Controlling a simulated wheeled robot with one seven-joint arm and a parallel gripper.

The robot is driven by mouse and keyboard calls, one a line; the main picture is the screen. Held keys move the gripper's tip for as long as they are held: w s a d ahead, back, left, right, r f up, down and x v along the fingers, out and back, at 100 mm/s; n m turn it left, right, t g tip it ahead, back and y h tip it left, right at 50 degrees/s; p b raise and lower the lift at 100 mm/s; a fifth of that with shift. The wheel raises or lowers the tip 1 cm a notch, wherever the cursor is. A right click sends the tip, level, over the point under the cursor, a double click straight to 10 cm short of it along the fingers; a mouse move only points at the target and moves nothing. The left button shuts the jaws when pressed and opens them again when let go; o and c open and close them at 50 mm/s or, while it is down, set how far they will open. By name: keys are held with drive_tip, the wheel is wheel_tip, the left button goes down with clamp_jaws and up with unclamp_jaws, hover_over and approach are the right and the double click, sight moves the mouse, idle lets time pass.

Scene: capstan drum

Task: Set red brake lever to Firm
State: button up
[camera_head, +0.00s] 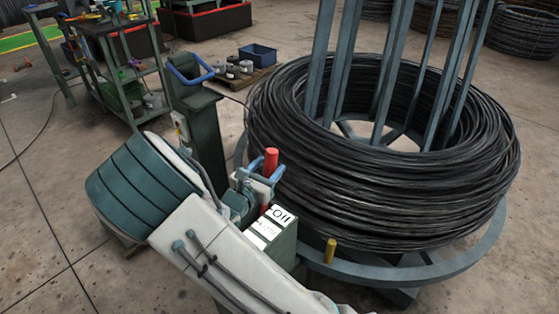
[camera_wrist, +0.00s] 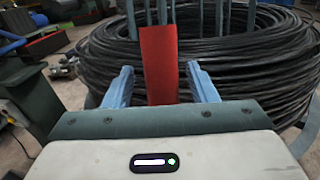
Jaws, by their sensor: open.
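The red brake lever (camera_head: 271,159) stands upright beside the wire coil, its top showing above my gripper (camera_head: 262,173). A small red part also shows below the gripper. In the wrist view the red lever (camera_wrist: 160,62) rises between the two blue fingers of my gripper (camera_wrist: 160,70). The fingers are apart, one on each side of the lever, with visible gaps. White label plates (camera_head: 270,228) with black lettering sit on a dark green box (camera_head: 284,245) just in front of the lever. The arm covers part of them, and I cannot read which setting the lever is at.
A large black wire coil (camera_head: 440,185) lies on a round blue-grey stand (camera_head: 465,262) with uprights to the right. A yellow peg (camera_head: 330,251) stands on the stand's front rim. A post with a blue handle (camera_head: 195,77) stands behind my arm. A green shelf cart (camera_head: 118,70) is at back left.

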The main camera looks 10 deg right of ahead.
drive_tip(key=shift+x, duration=1.5)
